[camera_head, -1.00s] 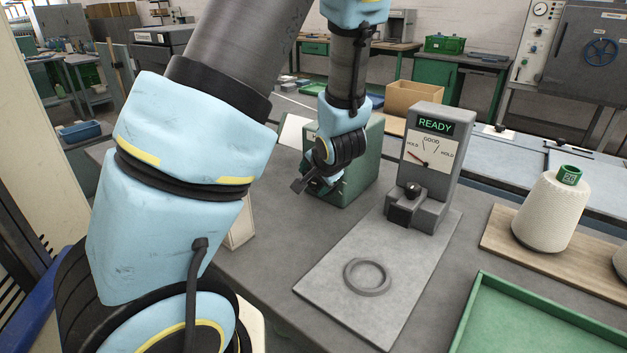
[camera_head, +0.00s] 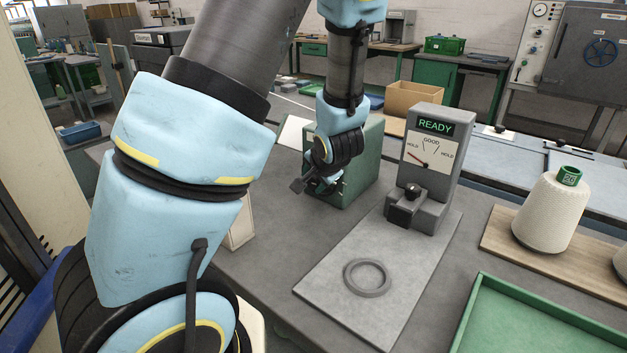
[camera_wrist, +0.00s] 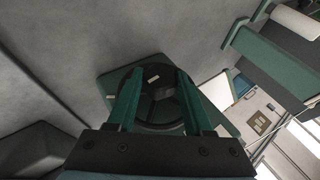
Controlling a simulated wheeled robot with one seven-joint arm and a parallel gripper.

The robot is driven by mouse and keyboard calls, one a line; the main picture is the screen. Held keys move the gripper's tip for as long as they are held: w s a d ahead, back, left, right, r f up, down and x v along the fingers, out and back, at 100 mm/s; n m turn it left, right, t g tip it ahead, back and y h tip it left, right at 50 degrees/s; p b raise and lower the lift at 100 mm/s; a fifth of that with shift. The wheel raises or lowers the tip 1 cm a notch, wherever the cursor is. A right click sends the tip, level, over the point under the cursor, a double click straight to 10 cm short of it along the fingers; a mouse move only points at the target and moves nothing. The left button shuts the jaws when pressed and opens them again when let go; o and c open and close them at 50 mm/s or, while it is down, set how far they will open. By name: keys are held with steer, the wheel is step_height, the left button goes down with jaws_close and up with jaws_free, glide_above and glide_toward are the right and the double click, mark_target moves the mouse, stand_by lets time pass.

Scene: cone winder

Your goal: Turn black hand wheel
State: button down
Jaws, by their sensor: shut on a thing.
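The black hand wheel (camera_wrist: 160,112) shows in the wrist view, in front of a green housing. My gripper (camera_wrist: 160,95) has one finger on each side of the wheel and is shut on it. In the head view the green machine box (camera_head: 358,178) stands on the grey table, and my gripper (camera_head: 318,187) is at its front face. My wrist hides the wheel there, so its angle cannot be told from the head view.
A grey gauge unit (camera_head: 432,150) reading READY stands right of the green box. A grey plate with a ring (camera_head: 367,277) lies in front of it. A white yarn cone (camera_head: 551,212) on a wooden board and a green tray (camera_head: 540,315) are at the right.

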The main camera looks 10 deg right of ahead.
steer(key=shift+w+a+g+h, duration=0.1)
steer(key=shift+g+h, duration=0.3)
steer(key=shift+g, duration=0.2)
steer(key=g+b, duration=0.1)
steer(key=h+b, duration=0.1)
steer(key=shift+w+a+f+n+g+b, duration=0.1)
steer(key=shift+w+a+n+g+b, duration=0.05)
steer(key=shift+n+g+b, duration=0.2)
steer(key=g+h+b, duration=0.1)
steer(key=b, duration=0.2)
steer(key=n+g+h+b, duration=0.1)
steer(key=b, duration=0.2)
steer(key=g+h+b, duration=0.1)
steer(key=h+b, duration=0.1)
steer(key=b, duration=0.2)
steer(key=shift+w+a+f+g, duration=0.2)
steer(key=shift+w+a+g, duration=0.1)
steer(key=shift+g, duration=0.05)
steer(key=n+g+h+b, duration=0.1)
steer(key=g+h+b, duration=0.1)
steer(key=shift+w+a+r+b, duration=0.1)
steer(key=shift+r+b, duration=0.05)
steer(key=shift+b, duration=0.25)
steer(key=shift+w+a+n+g+h+b, duration=0.1)
steer(key=shift+n+g+h+b, duration=0.35)
steer(key=shift+g+h, duration=1.5)
steer(key=shift+h, duration=0.25)
